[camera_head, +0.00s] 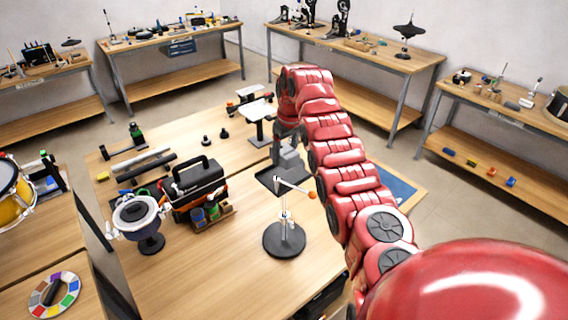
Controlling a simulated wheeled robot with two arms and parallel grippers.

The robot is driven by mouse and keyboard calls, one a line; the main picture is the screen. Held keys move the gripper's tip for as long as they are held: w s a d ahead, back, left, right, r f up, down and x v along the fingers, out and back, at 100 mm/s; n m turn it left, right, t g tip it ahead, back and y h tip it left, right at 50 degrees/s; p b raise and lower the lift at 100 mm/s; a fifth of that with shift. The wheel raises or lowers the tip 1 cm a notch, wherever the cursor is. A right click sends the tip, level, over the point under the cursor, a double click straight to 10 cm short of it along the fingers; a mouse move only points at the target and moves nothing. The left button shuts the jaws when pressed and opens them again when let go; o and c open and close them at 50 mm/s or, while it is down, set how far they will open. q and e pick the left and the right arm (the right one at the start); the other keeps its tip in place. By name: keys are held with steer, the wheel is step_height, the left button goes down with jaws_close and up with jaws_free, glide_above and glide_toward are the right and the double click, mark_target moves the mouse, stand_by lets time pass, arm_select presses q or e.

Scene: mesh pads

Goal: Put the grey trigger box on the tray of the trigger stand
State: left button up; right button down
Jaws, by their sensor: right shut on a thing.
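The trigger stand (286,239) stands upright on the wooden table, with a round dark base, a thin post and a small dark tray (264,179) at its top. An orange ball sits on a short arm beside the tray. My right gripper (288,146) points down behind the tray's far right side and is shut on the grey trigger box (290,160). The box overlaps the tray's far edge in the picture; I cannot tell whether they touch. The fingers are small and partly hidden by my red right arm. My left gripper is not in view.
A black-and-orange toolbox (196,188), a small drum-like pad (137,211) and a holder with small bottles (212,216) stand left of the stand. The table front left of the base is clear.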

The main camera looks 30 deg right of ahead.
mark_target(284, 175)
steer(key=shift+w+f+p, duration=0.3)
steer(key=shift+w+f, duration=0.05)
steer(key=shift+f, duration=0.45)
steer(key=f+p, duration=0.2)
steer(key=f, duration=0.1)
steer(key=shift+s+f+p, duration=0.25)
steer(key=shift+s+p, duration=0.05)
steer(key=shift+p, duration=0.1)
steer(key=shift+w+f, duration=0.1)
steer(key=shift+f, duration=0.25)
steer(key=shift+f+b, duration=0.2)
steer(key=shift+b, duration=0.1)
steer(key=shift+c, duration=0.2)
jaws_free()
steer(key=shift+r, duration=0.1)
steer(key=shift+r, duration=0.1)
